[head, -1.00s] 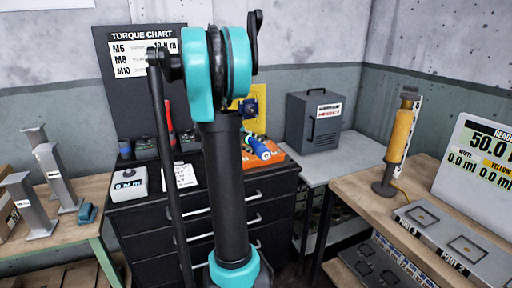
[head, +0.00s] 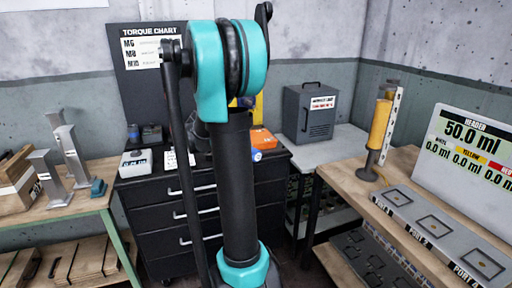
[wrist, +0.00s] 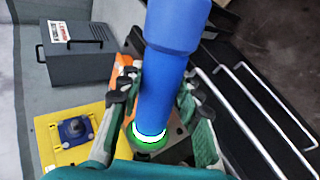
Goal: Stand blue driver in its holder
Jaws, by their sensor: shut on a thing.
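The blue driver (wrist: 165,75) is between the fingers of my gripper (wrist: 158,98) in the wrist view. Its wide blue end points up the picture, and a white and green band (wrist: 150,136) rings the lower end. My gripper is shut on it. In the head view my own arm hides the gripper and most of the driver; a small blue patch (head: 256,155) shows beside the arm. A grey block (wrist: 178,134) lies behind the driver's banded end. I cannot tell whether this is the holder, or whether the driver touches it.
An orange item (head: 262,138) is on the black drawer cabinet (head: 178,206). A yellow plate with a dark knob (wrist: 72,130) and a grey box (wrist: 78,52) are to the left in the wrist view. A workbench with a yellow cylinder (head: 379,124) stands right.

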